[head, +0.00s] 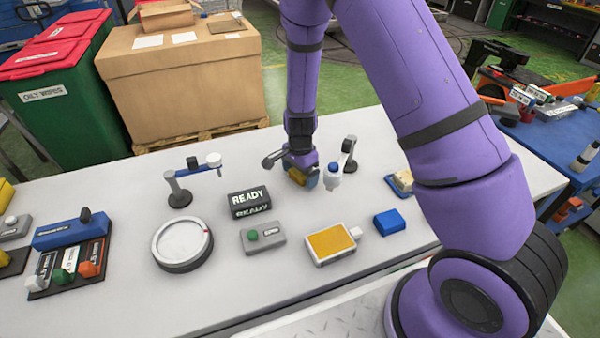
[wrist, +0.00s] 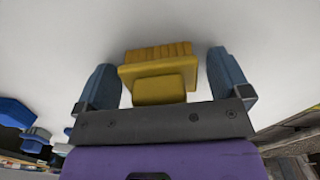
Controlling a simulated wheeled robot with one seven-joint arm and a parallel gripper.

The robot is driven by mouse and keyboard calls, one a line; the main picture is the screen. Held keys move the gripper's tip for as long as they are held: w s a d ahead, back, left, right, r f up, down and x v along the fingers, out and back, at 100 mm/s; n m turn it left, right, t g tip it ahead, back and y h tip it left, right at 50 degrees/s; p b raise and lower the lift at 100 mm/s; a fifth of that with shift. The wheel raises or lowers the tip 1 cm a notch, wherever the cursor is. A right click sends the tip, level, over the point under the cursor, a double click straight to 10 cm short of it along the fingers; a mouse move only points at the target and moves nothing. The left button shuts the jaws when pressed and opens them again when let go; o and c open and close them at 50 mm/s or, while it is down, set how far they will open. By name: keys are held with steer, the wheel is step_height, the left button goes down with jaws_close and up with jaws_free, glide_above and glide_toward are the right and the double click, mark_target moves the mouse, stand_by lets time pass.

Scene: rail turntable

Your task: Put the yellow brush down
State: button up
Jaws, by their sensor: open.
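The yellow brush (wrist: 158,75) shows in the wrist view between the two blue-grey fingers of my gripper (wrist: 160,82). A gap shows on both sides of the brush, so the fingers are apart from it. In the head view my gripper (head: 302,178) is low over the far middle of the white table (head: 120,230). There the brush is mostly hidden by the gripper, with only a bit of yellow showing. I cannot tell for sure whether the brush touches the table.
Near the gripper stand a black READY sign (head: 249,203), a post with a white nozzle (head: 333,177) and a dark post with an arm (head: 180,195). A round turntable (head: 182,243), a yellow-topped pad (head: 331,243) and a blue block (head: 389,222) are nearer. Bare table lies between.

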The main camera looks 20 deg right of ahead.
step_height(320, 180, up, 13)
steer(key=shift+f, duration=0.2)
steer(key=s+d+r+n+t+y, duration=0.1)
steer(key=s+r+n, duration=0.1)
steer(key=s+r, duration=0.35)
steer(key=s+d+r+n+t, duration=0.1)
steer(key=s+r+n, duration=0.15)
steer(key=r, duration=0.55)
steer(key=s+d+r+n+y, duration=0.1)
steer(key=s+d+r+n, duration=0.1)
steer(key=s+r, duration=0.35)
steer(key=s+d+r+n+t+h, duration=0.1)
steer(key=s+r+n, duration=0.2)
steer(key=s, duration=0.5)
steer(key=s+d+r+n+t+h, duration=0.1)
steer(key=s+d+r+n+t, duration=0.1)
steer(key=s+r+n, duration=0.2)
steer(key=s+r, duration=0.2)
steer(key=s, duration=0.1)
steer(key=shift+s+r, duration=0.2)
steer(key=shift+s, duration=0.2)
